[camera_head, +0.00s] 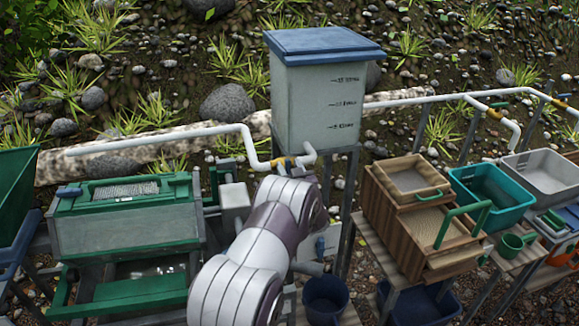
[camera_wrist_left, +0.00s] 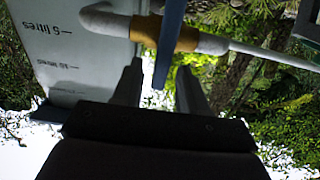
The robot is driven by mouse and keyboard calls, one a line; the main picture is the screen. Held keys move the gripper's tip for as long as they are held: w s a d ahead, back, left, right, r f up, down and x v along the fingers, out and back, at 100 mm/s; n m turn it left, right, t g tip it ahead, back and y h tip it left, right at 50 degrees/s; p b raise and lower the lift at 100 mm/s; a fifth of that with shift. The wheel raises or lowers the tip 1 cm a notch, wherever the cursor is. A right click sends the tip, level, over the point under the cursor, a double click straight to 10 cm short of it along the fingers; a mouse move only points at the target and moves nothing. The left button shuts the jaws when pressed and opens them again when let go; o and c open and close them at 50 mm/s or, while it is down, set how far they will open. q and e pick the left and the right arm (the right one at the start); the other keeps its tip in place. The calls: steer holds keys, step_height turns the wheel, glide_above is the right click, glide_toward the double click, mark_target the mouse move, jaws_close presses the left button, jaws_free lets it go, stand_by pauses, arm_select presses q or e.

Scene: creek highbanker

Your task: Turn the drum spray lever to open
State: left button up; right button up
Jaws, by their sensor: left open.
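A brass valve (camera_head: 283,162) sits in the white pipe below the grey drum. In the left wrist view the same kind of brass valve body (camera_wrist_left: 205,42) shows close up, with a flat blue lever (camera_wrist_left: 170,40) across it. My left gripper (camera_wrist_left: 160,90) is open, with one finger on each side of the lever's lower end. I cannot tell whether either finger touches it. In the head view my arm hides the gripper and the lever. My right gripper is not in view.
The grey drum (camera_head: 315,105) with a blue lid stands behind the valve. The white spray pipe (camera_head: 165,138) runs left over the green-framed box (camera_head: 125,235). Wooden trays (camera_head: 385,215), a teal tub (camera_head: 490,190) and a dark bucket (camera_head: 326,298) stand to the right.

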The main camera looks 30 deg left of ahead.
arm_select(q)
jaws_close()
steer(key=shift+s+a+f+n+b, duration=0.2)
steer(key=shift+n+b, duration=0.3)
steer(key=shift+b, duration=0.4)
steer(key=f+n+b, duration=0.1)
steer(key=n+b, duration=0.4)
steer(key=b, duration=0.2)
steer(key=s+a+n+b, duration=0.1)
steer(key=n+b, duration=0.3)
steer(key=b, duration=0.3)
steer(key=f+n+b, duration=0.1)
steer(key=n+b, duration=0.4)
steer(key=b, duration=0.2)
steer(key=shift+s+a+f+n+b, duration=0.25)
steer(key=shift+s+f+n+b, duration=0.05)
steer(key=shift+s+b, duration=0.05)
steer(key=shift+n+b, duration=1.2)
steer(key=shift+b, duration=0.2)
jaws_free()
